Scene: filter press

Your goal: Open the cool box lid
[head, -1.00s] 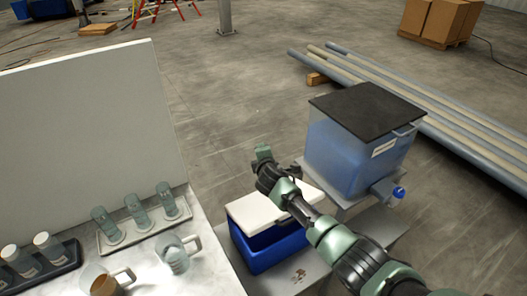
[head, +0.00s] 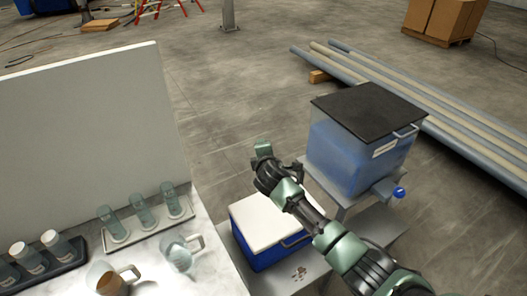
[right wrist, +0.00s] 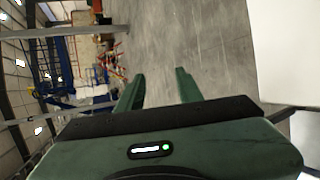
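The cool box (head: 268,253) is blue with a white lid (head: 270,212) and stands on a low grey platform beside the table. The lid lies flat on the box and looks shut; a handle (head: 297,241) shows at its front right. My right gripper (head: 262,150) is beyond the lid's far edge in the head view, apparently above it, and its wrist covers the lid's far right corner. In the right wrist view its two fingers (right wrist: 157,90) are apart with nothing between them. Whether the gripper touches the lid cannot be told. My left gripper is not in view.
A clear tank of blue liquid (head: 345,155) with a dark cover stands right of the cool box. The table (head: 215,270) at left holds mugs, bottles, a tray (head: 150,232) and a tall white panel (head: 90,130).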

